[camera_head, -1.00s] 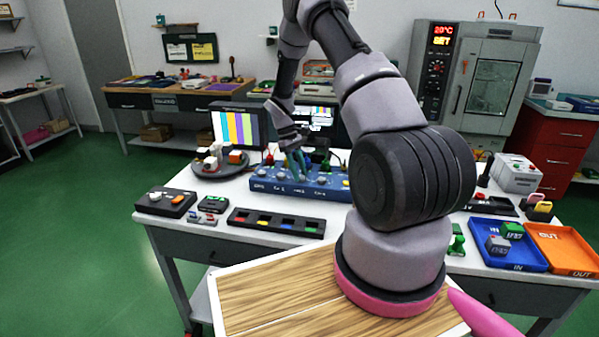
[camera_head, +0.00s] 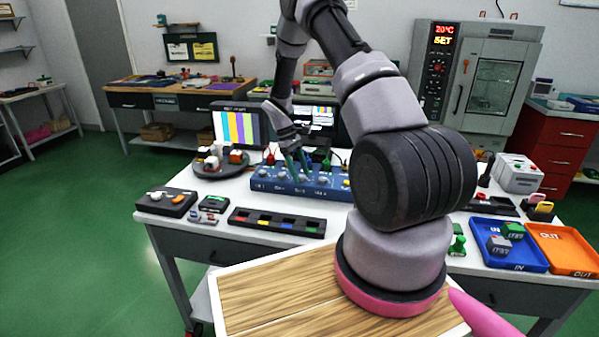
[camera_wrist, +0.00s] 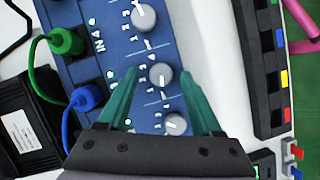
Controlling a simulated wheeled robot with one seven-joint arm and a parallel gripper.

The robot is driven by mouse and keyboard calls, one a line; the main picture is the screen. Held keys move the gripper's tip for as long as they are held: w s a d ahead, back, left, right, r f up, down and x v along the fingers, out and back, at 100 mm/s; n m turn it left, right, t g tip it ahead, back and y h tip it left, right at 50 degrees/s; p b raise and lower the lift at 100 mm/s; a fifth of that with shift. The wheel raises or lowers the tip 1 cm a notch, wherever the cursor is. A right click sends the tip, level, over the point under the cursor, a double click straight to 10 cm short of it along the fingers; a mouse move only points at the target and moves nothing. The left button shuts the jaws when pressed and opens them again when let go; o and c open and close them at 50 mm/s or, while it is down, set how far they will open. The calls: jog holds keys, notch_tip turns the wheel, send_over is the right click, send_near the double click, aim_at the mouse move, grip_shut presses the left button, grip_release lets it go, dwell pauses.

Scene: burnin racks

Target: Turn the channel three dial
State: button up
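The blue channel panel (camera_head: 286,186) lies on the white table with a row of round grey dials. In the wrist view, the dial (camera_wrist: 161,76) in the middle, with a white pointer line, looks to be channel three, one along from the dial (camera_wrist: 143,17) near the IN 4 label. My gripper (camera_wrist: 160,72) is open, its green fingertips on either side of this middle dial, with a visible gap at each side. Another dial (camera_wrist: 175,124) lies lower, between the fingers' bases. In the head view my gripper (camera_head: 298,172) points down at the panel; how high the tips are is hard to tell.
A green plug (camera_wrist: 65,42) and a blue plug (camera_wrist: 88,98) with cables stand along the panel's far side. A black tray with coloured marks (camera_head: 277,222) lies in front of the panel. A monitor with colour bars (camera_head: 237,126) stands behind.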

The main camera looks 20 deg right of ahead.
jog(key=v, duration=1)
jog(key=shift+r, duration=0.35)
jog(key=shift+a, duration=0.1)
